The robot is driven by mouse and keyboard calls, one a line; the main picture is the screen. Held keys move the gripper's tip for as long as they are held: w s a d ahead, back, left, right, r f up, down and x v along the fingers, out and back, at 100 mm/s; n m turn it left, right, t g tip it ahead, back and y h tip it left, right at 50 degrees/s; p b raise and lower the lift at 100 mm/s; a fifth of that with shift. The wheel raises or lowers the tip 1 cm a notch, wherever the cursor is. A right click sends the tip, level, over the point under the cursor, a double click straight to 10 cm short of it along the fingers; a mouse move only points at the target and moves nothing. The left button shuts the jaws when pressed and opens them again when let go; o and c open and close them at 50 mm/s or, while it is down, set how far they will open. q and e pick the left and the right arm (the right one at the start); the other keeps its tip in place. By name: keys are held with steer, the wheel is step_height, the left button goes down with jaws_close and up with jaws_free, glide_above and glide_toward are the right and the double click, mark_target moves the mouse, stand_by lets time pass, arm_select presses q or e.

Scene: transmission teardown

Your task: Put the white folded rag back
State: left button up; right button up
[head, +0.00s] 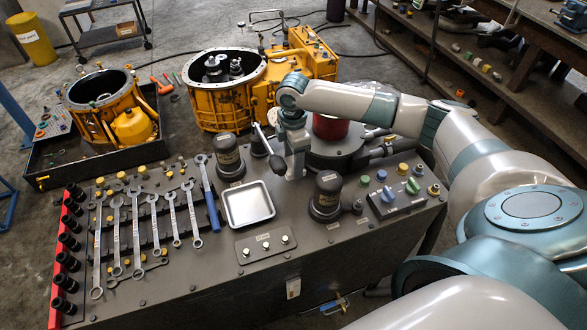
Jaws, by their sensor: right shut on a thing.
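My right gripper (292,172) points down over the back middle of the dark workbench, behind and right of the shallow silver tray (264,216). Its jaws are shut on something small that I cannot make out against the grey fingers. A pale rod with a black end (278,166) lies right beside the fingers; I cannot tell whether they touch it. I cannot clearly pick out a white folded rag. A small whitish patch (372,134) shows just below my right forearm, too hidden to identify. The tray is empty. My left gripper is out of view.
Several wrenches (136,232) lie in a row at left, beside a red strip of black sockets (67,238). Black cylinders (326,196) and a button box (398,200) stand on the bench. Yellow transmission housings (216,100) are behind it.

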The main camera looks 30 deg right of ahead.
step_height(320, 180, down, 4)
steer(key=shift+f+p, duration=0.1)
steer(key=shift+p, duration=0.4)
steer(key=o, duration=0.9)
steer(key=shift+o, duration=0.2)
steer(key=shift+r, duration=0.2)
step_height(320, 180, up, 10)
steer(key=b, duration=0.3)
steer(key=shift+r, duration=0.9)
